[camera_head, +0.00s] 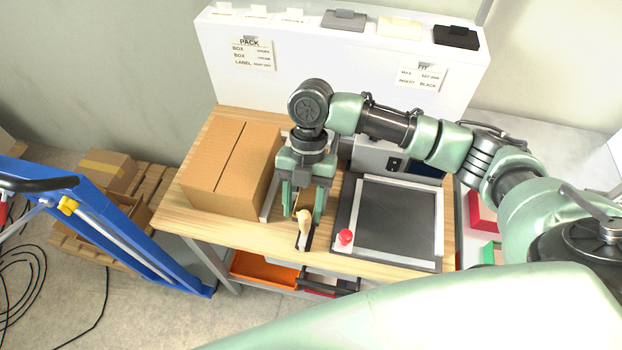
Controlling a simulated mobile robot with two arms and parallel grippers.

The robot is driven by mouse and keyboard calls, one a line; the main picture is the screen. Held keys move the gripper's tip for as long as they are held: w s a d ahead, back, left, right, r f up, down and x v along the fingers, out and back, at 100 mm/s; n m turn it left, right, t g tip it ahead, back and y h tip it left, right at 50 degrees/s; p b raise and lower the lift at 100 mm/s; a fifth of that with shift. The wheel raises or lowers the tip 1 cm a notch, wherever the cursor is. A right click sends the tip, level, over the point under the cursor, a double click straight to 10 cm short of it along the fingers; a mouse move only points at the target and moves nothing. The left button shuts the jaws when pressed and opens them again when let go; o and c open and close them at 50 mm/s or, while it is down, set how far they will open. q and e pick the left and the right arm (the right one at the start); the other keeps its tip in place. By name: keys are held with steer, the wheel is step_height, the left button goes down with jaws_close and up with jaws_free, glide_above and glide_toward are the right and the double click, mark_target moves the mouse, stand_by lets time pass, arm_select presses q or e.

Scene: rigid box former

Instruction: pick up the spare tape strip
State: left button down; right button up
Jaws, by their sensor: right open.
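My right gripper (303,208) points down over the front of the wooden table (210,226), just right of a closed cardboard box (228,170). Its two green fingers are apart. A small beige, rounded piece (305,228) on a dark narrow base shows between and just in front of the fingertips; I cannot tell whether they touch it. I cannot make out the spare tape strip for certain; the gripper hides part of the table there. My left gripper is not in view.
A dark panel in a pale frame (437,222), with a red knob (345,237) at its corner, lies right of the gripper. A white shelf unit (310,62) stands behind. An orange bin (262,270) is below the table. A blue frame (135,235) stands left.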

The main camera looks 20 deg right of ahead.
steer(key=shift+c, duration=1.2)
jaws_close()
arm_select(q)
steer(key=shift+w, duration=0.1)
arm_select(e)
steer(key=shift+r, duration=0.15)
